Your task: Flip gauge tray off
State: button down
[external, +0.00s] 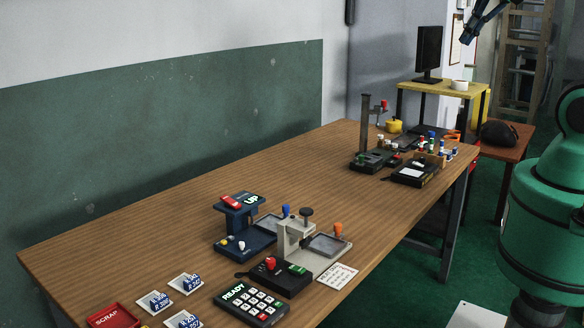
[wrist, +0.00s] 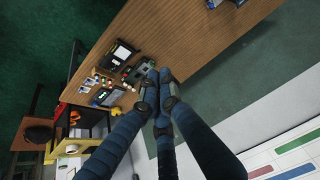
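A grey gauge-like stand (external: 293,236) is near the front of the wooden bench in the external view, with a grey tray (external: 328,246) at its right side. An orange-topped lever (external: 338,229) stands at that tray's edge. A dark blue stand (external: 238,212) beside it also has a tray (external: 265,224) with a blue-topped lever (external: 286,211). No label tells me which tray is the gauge's. My gripper (external: 470,40) is high at the top right, far from both. In the wrist view its dark blue fingers (wrist: 158,74) have tips close together, holding nothing visible; their opening is unclear.
A black READY keypad box (external: 251,302), a red SCRAP tray (external: 112,317) and white number-tagged dishes (external: 185,283) lie at the near end. A post stand (external: 368,130) and small bottles occupy the far end. The middle of the bench (external: 270,165) is clear.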

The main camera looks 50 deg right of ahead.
jog(key=w+a+f+m+g+y, duration=0.1)
jog(key=w+a+f+m+g, duration=0.2)
jog(key=w, duration=1.1)
jog(key=w+a+f+m+g+y, duration=0.1)
jog(key=w+a+f+m, duration=0.3)
jog(key=w, duration=1)
jog(key=w+a+f+m+g, duration=0.1)
jog(key=w+a+f, duration=0.2)
jog(key=f, duration=0.7)
jog(key=w+a+f+m+g+y+p, duration=0.1)
jog(key=w+a+f+m, duration=0.1)
jog(key=w+f, duration=0.5)
jog(key=w+a+f+m+g, duration=0.1)
jog(key=w+a+f, duration=0.4)
jog(key=f, duration=0.9)
jog(key=shift+w+f+m+y, duration=0.35)
jog(key=shift+w+m+y, duration=0.05)
jog(key=shift+m, duration=0.3)
jog(key=shift+f, duration=0.15)
